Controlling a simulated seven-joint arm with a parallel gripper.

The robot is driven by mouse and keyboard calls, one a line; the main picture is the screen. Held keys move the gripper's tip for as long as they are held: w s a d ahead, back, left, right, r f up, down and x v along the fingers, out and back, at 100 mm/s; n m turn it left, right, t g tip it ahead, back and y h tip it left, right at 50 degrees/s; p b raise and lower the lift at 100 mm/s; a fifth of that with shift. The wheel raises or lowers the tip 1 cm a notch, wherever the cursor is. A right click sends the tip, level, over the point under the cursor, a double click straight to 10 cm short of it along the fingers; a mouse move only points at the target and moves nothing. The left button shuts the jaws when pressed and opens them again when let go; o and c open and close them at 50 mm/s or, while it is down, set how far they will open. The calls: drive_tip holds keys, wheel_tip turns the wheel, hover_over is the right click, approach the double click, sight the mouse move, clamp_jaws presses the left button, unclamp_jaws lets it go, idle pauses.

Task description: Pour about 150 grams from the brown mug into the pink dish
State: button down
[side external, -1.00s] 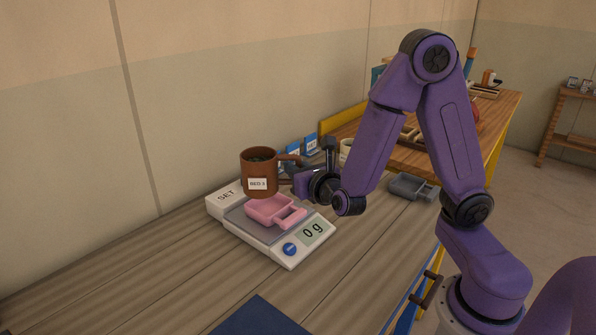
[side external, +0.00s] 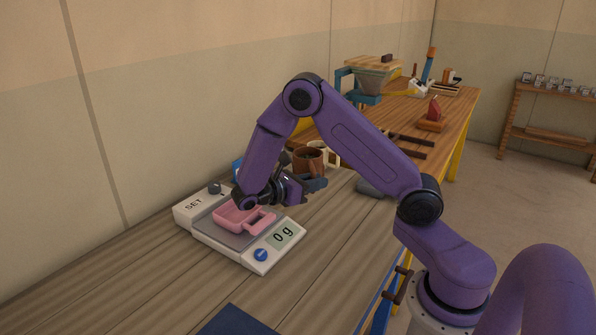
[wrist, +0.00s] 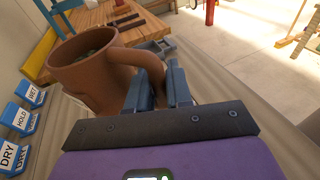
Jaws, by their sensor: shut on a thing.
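The brown mug (side external: 308,163) is near the back of the bench, to the right of the scale, its opening upward. It fills the left of the wrist view (wrist: 88,78), with dark contents partly showing inside. My gripper (wrist: 160,88) is shut on its handle; it also shows in the side view (side external: 313,184). I cannot tell whether the mug touches the bench. The pink dish (side external: 262,220) sits on the white scale (side external: 258,254), partly behind my wrist; its visible inside looks empty. The scale display reads 0 g.
A cream mug (side external: 331,152) stands just behind the brown mug. Blue blocks marked DRY (wrist: 12,157), HOLD and WET stand in a row at the left in the wrist view. A grey dish (side external: 369,189) is partly hidden by my arm.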

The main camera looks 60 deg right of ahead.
drive_tip(key=w+a+f+m+g+y, duration=0.1)
drive_tip(key=a+f+m+g+y, duration=0.2)
drive_tip(key=a+m+g+y, duration=0.5)
drive_tip(key=a+f+m+g+y, duration=0.2)
drive_tip(key=a+m+y, duration=0.1)
drive_tip(key=m+y, duration=0.85)
drive_tip(key=w+a+r+m+t+y, duration=0.2)
drive_tip(key=w+a+m+t+y, duration=0.1)
drive_tip(key=w+m+t+y, duration=0.6)
drive_tip(key=w+d+r+m+t, duration=0.2)
drive_tip(key=w+d+m+t, duration=0.4)
drive_tip(key=w+d+t, duration=0.7)
drive_tip(key=shift+w+d+t, duration=0.4)
drive_tip(key=shift+w+d, duration=1)
drive_tip(key=shift+w, duration=1.05)
drive_tip(key=shift+r+m+y, duration=0.2)
drive_tip(key=shift+m+y, duration=0.05)
